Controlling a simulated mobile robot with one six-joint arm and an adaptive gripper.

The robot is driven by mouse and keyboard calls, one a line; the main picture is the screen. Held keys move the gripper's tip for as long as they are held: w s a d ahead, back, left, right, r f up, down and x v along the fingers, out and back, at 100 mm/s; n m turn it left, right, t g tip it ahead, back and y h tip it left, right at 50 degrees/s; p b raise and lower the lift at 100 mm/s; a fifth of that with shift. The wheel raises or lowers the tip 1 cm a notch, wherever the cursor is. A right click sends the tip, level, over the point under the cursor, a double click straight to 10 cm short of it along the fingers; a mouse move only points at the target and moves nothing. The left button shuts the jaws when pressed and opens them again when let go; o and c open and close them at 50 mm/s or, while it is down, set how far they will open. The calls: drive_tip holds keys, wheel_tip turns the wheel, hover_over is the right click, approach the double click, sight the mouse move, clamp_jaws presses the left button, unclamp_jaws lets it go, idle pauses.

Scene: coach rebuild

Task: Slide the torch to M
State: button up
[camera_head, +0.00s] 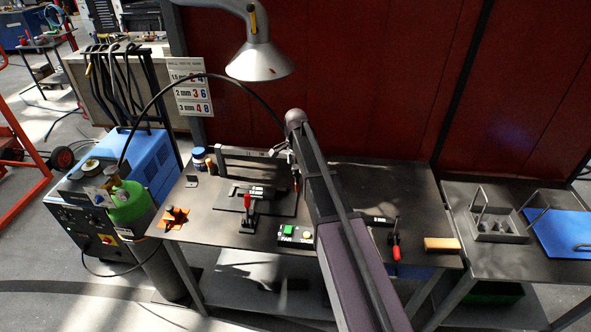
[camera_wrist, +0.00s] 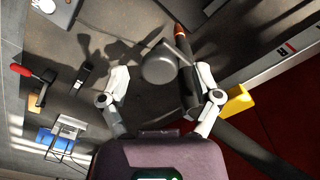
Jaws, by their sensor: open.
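The torch (camera_wrist: 187,72), a dark body with a copper-brown end, lies between the two pale fingers of my gripper (camera_wrist: 163,92) in the wrist view, nearer the right finger. The fingers are spread apart; I cannot tell whether the right one touches it. A grey round part covers some of the torch. In the head view the torch (camera_head: 295,181) shows only as a thin reddish-brown piece beside my arm, which hides my gripper. A pale rail (camera_head: 245,155) runs behind the work plate, and it also shows in the wrist view (camera_wrist: 270,72).
A red-handled clamp (camera_head: 247,208) stands in front of the plate, and another (camera_head: 395,245) is at right. A button box (camera_head: 296,236) sits at the front edge. A black hose (camera_head: 205,76) arches from the left. A lamp (camera_head: 259,62) hangs above.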

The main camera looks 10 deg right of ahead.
drive_tip(key=shift+f, duration=0.15)
clamp_jaws()
idle(0.4)
